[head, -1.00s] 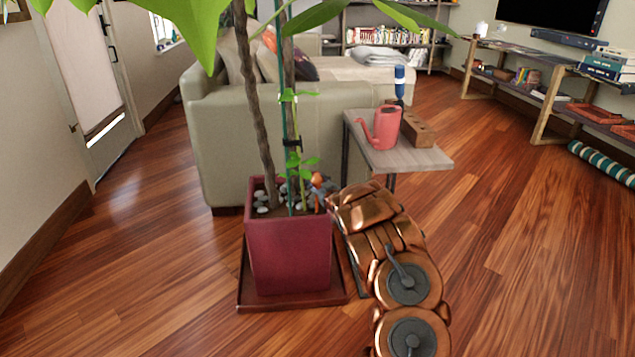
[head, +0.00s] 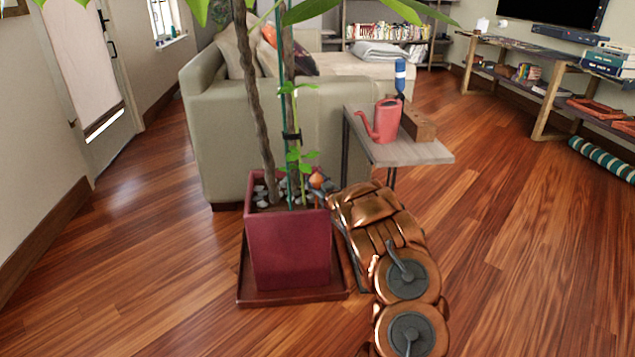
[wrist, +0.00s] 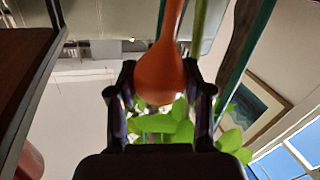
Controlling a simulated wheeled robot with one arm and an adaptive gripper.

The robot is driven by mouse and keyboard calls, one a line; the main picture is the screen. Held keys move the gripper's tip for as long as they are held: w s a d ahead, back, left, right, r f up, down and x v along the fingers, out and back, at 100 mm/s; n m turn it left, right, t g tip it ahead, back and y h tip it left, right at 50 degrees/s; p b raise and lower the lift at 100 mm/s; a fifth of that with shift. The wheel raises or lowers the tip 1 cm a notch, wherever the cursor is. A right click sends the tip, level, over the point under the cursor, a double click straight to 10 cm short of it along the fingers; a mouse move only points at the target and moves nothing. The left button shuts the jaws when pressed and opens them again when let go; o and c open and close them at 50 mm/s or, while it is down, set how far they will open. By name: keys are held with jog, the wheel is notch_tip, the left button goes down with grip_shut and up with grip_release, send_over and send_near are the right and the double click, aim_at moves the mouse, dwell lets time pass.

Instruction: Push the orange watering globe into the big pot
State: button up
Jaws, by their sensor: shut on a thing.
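The big pot (head: 288,248) is a square dark red planter standing on a tray (head: 262,297), with tall stems and pebbles in it. The orange watering globe (head: 318,180) shows as a small orange patch at the pot's back right, just above the rim. In the wrist view the orange globe (wrist: 158,75) is large, with its neck running to the top of the picture. My gripper (wrist: 160,95) has a finger on each side of the globe's round end and is shut on it. In the head view my arm hides most of the gripper. The globe's tip is hidden.
Green stems and leaves (head: 300,158) rise close to the globe. A side table (head: 425,151) with a pink watering can (head: 386,122) and a wooden block (head: 418,124) stands behind my arm. A sofa (head: 225,150) is behind the pot.

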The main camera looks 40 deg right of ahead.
notch_tip(320, 180, down, 7)
jog(key=b, duration=0.3)
dwell(2.2)
jog(key=shift+r, duration=0.1)
jog(key=o, duration=1.3)
jog(key=shift+c, duration=0.2)
jog(key=o, duration=0.4)
jog(key=shift+s, duration=0.1)
jog(key=s+a+r+p, duration=0.2)
jog(key=s, duration=0.4)
jog(key=shift+s, duration=0.25)
